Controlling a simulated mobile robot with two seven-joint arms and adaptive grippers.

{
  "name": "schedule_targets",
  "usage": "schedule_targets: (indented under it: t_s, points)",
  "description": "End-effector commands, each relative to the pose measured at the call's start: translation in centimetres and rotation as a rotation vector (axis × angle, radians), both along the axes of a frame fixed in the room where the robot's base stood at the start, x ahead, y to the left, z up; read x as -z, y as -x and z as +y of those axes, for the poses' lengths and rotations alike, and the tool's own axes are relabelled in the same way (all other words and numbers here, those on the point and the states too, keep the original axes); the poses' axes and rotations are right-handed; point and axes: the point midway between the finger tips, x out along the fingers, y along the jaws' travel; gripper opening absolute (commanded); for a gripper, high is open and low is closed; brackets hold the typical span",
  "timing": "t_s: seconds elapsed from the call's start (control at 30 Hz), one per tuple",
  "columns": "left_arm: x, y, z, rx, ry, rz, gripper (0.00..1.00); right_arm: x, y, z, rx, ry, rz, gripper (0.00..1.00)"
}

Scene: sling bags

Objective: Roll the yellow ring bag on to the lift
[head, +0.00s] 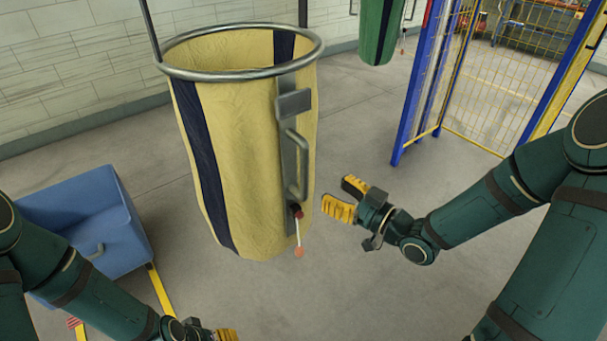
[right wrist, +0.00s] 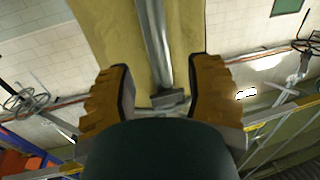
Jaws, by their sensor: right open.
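The yellow bag (head: 245,130) with dark blue stripes hangs open-topped from a metal ring (head: 318,48) on two dark straps, clear of the floor. A metal plate with a handle (head: 302,165) runs down its right side, with a red-ended pull (head: 298,252) below. My right gripper (head: 347,199) is open just right of the handle, apart from it. In the right wrist view the handle bar (right wrist: 155,45) lies ahead between the open fingers. My left gripper (head: 226,335) is cut off at the bottom edge, so its opening is unclear. I cannot tell which thing is the lift.
A blue box (head: 85,215) with a handle stands at the left, beside yellow floor tape (head: 160,292). A blue and yellow mesh fence (head: 500,85) stands at the right. A green bag (head: 378,30) hangs at the back. The floor between is clear.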

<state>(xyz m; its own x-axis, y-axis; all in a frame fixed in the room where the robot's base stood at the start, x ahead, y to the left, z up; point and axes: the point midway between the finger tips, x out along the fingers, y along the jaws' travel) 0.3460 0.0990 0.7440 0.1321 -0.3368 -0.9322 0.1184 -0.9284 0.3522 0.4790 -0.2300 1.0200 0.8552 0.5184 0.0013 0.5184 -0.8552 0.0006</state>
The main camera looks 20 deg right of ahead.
Motion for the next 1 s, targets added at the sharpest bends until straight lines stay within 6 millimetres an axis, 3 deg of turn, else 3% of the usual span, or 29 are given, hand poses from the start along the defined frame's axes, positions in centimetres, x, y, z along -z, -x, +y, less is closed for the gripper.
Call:
schedule_targets:
  t_s: [0.2,0.43,0.6,0.93,0.97,1.0]
  points:
    - [0.5,-0.1,0.0,-0.001,0.0,-0.003,0.58,0.0,-3.8,2.4,-0.004,-0.002,-0.001,0.52]
    - [0.8,-0.2,0.0,-0.001,0.0,-0.004,0.58,0.0,-6.8,4.2,-0.002,0.0,-0.001,0.52]
    - [0.9,-0.2,0.0,-0.002,-0.002,-0.004,0.58,0.0,-7.9,4.8,-0.001,0.0,0.001,0.52]
    - [0.9,-0.2,0.0,-0.002,-0.001,-0.005,0.58,0.0,-8.1,4.9,0.0,0.0,0.001,0.52]
    - [0.9,-0.2,0.0,-0.002,-0.001,-0.005,0.58,0.0,-8.1,4.9,0.0,0.0,0.001,0.48]
    - [0.9,-0.2,0.0,-0.002,-0.001,-0.005,0.58,0.0,-8.1,4.9,0.0,0.0,0.001,0.34]
